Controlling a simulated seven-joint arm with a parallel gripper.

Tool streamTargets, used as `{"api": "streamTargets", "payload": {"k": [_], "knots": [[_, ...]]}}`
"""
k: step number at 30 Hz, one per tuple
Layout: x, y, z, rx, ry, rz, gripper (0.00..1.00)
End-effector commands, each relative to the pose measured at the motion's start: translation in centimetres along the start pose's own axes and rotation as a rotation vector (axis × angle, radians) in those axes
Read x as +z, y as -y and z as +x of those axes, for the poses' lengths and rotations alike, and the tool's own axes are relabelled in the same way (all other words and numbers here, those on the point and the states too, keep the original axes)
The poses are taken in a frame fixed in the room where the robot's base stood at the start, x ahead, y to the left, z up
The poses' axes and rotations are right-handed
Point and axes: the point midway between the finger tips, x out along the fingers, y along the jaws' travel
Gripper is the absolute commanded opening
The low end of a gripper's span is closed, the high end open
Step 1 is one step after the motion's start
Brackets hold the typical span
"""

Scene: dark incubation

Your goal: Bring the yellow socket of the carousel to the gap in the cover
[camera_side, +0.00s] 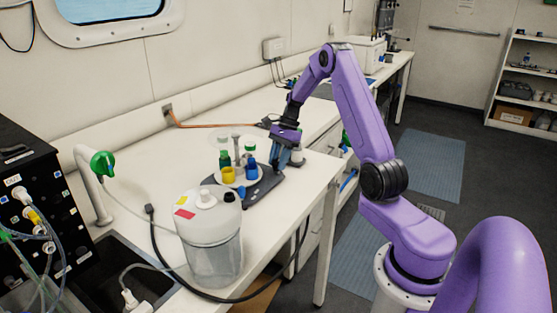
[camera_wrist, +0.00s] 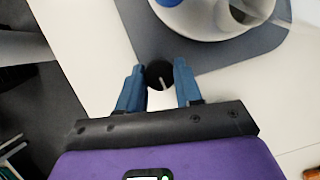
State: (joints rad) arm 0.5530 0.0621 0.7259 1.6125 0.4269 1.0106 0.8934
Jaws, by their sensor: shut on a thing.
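The carousel is a pale round disc (camera_side: 240,182) on a dark grey base plate (camera_side: 262,192) on the bench. Its yellow socket (camera_side: 228,175) faces the front left. A blue piece (camera_side: 250,164) and a green one (camera_side: 224,159) stand behind it. Clear round parts show above the back of the carousel; I cannot make out the cover's gap. My gripper (camera_side: 277,164) is at the right end of the base. In the wrist view its blue fingers (camera_wrist: 158,92) are shut on a black round knob (camera_wrist: 158,72) with a pale line. The disc's edge (camera_wrist: 205,30) is just beyond.
A large translucent jar (camera_side: 210,245) with a white cap stands in front of the carousel. A black cable (camera_side: 157,240) loops around it. A green-headed tap (camera_side: 103,165) and a sink are at left.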

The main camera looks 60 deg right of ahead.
Motion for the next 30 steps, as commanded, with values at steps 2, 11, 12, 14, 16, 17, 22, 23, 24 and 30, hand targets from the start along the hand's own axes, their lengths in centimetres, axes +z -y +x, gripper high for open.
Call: {"api": "streamTargets", "payload": {"k": [2, 11, 12, 14, 16, 17, 22, 23, 24, 30], "knots": [[-0.04, 0.08, -0.07, 0.016, -0.001, -0.043, 0.04], [-0.01, 0.24, -0.04, 0.111, 0.000, -0.270, 0.04], [-0.01, 0.27, -0.07, 0.123, 0.000, -0.301, 0.04], [-0.02, 0.28, -0.08, 0.143, -0.001, -0.347, 0.04], [-0.01, 0.33, -0.07, 0.163, -0.001, -0.399, 0.04], [0.00, 0.32, -0.07, 0.173, -0.001, -0.419, 0.04], [0.04, 0.37, -0.09, 0.216, -0.001, -0.524, 0.04], [0.04, 0.39, -0.09, 0.221, -0.001, -0.538, 0.04], [0.03, 0.42, -0.09, 0.228, -0.001, -0.557, 0.04], [0.04, 0.42, -0.10, 0.256, -0.001, -0.623, 0.04]]}}
